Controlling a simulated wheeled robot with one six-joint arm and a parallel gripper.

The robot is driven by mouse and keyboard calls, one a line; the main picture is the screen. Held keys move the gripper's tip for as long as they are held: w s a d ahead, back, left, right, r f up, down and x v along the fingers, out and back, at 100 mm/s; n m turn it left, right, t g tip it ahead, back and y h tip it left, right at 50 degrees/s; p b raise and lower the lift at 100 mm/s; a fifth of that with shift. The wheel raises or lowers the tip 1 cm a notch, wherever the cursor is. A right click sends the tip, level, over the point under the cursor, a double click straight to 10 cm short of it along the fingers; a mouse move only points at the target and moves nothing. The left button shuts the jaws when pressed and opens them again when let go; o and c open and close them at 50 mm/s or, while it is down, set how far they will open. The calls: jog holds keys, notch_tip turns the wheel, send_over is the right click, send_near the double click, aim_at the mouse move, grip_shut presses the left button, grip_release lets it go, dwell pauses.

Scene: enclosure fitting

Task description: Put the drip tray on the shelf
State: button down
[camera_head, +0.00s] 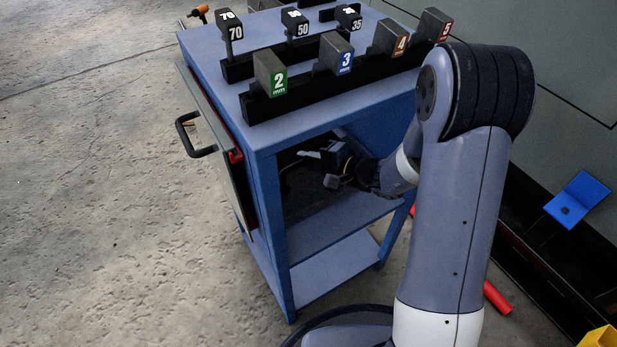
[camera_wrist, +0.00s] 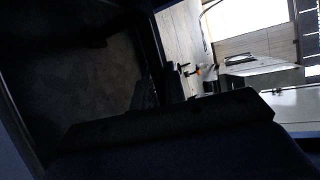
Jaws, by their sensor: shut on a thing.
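A blue cart has a middle shelf (camera_head: 342,222) and a lower shelf (camera_head: 338,268), both bare where I can see them. My gripper (camera_head: 325,158) reaches into the shaded space under the cart's top, above the middle shelf. It is shut on a dark thing, which I take to be the drip tray. The tray's outline is lost in shadow in the head view. In the wrist view a dark, straight-edged bar (camera_wrist: 170,124) crosses the lower part, probably the tray's edge. I cannot tell whether it touches the shelf.
Numbered blocks (camera_head: 270,78) stand in black racks on the cart's top. A panel with a black handle (camera_head: 190,133) stands out at the cart's left side. A red cylinder (camera_head: 497,298) lies on the floor at the right. The concrete floor at the left is clear.

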aim_at(309, 179)
jog(key=shift+f+b, duration=0.7)
jog(key=shift+f, duration=1.75)
jog(key=shift+f, duration=0.15)
jog(key=c, duration=1.5)
grip_release()
jog(key=shift+o, duration=0.2)
jog(key=shift+d+r, duration=0.1)
jog(key=shift+r, duration=0.1)
jog(key=p+v, duration=0.2)
jog(key=v, duration=0.9)
jog(key=shift+s+d, duration=0.2)
jog(key=shift+d, duration=0.15)
